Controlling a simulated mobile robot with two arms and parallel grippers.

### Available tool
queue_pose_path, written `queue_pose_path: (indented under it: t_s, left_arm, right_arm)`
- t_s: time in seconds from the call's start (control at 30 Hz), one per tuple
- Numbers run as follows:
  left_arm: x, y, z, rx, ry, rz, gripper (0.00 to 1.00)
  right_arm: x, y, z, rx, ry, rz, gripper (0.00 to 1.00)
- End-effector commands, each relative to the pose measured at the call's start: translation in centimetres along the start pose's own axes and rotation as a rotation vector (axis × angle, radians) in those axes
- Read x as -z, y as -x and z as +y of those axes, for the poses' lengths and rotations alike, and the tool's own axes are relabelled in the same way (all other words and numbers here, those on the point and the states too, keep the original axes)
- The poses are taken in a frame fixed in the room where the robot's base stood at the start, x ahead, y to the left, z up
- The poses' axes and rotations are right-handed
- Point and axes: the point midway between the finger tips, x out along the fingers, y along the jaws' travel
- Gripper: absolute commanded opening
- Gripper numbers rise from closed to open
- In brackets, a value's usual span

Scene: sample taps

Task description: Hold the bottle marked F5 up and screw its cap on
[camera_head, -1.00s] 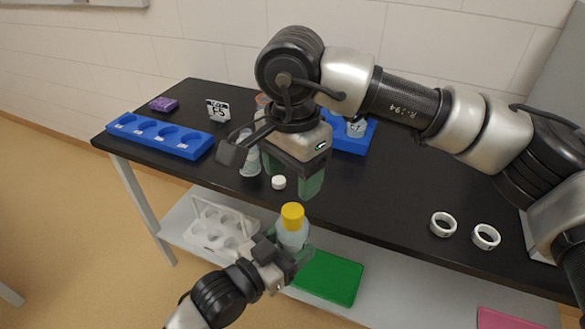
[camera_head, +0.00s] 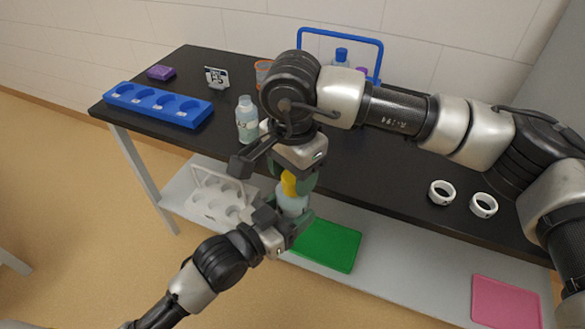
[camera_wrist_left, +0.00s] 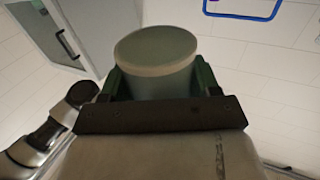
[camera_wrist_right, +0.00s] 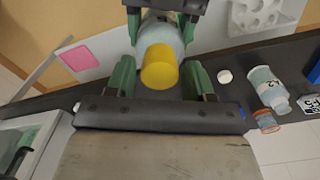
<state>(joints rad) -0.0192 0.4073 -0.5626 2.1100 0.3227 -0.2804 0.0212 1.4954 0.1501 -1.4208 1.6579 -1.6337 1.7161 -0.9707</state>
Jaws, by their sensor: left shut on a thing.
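My left gripper (camera_head: 280,222) is shut on a pale bottle (camera_head: 292,205) with a yellow cap (camera_head: 289,183), held upright in front of the bench. No F5 mark is readable on this bottle. The left wrist view shows the bottle's round base (camera_wrist_left: 157,50) between the fingers. My right gripper (camera_head: 300,184) is above, pointing down, with its fingers on either side of the cap. In the right wrist view the yellow cap (camera_wrist_right: 160,68) lies between the open fingers (camera_wrist_right: 160,78), with narrow gaps at both sides.
A white cap (camera_wrist_right: 225,76) lies nearby. Two white rings (camera_head: 441,193) sit at right. A green tray (camera_head: 328,246) is on the lower shelf.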

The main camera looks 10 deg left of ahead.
Motion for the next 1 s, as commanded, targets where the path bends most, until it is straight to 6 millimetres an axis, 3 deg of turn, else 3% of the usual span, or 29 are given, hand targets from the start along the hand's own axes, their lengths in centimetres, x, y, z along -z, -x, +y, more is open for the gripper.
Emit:
queue_pose_path:
  t_s: [0.03,0.27,0.43,0.57,0.8,0.97,1.0]
  left_arm:
    - [0.09,-0.01,0.0,0.0,0.0,0.002,0.0]
    - [0.09,-0.01,0.0,0.0,-0.001,0.002,0.0]
    - [0.09,-0.01,0.01,0.0,-0.001,0.002,0.0]
    - [0.09,-0.01,0.02,-0.001,-0.001,0.002,0.0]
    - [0.08,-0.01,0.04,-0.001,-0.001,0.002,0.0]
    - [0.08,-0.01,0.05,-0.001,-0.001,0.002,0.0]
    - [0.08,-0.01,0.05,-0.001,-0.001,0.002,0.0]
  right_arm:
    - [0.01,0.03,0.0,0.0,0.0,0.0,0.45]
    - [0.0,0.04,-0.01,0.0,0.0,0.0,0.1]
    - [0.0,0.05,-0.02,0.001,-0.042,0.0,0.1]
    - [0.0,0.04,-0.01,0.0,-0.241,0.0,0.1]
    - [0.0,0.01,-0.02,0.001,-0.699,0.0,0.1]
    - [-0.01,0.02,-0.03,0.001,-0.698,0.0,0.1]
    - [-0.01,0.02,-0.03,0.001,-0.697,0.0,0.44]
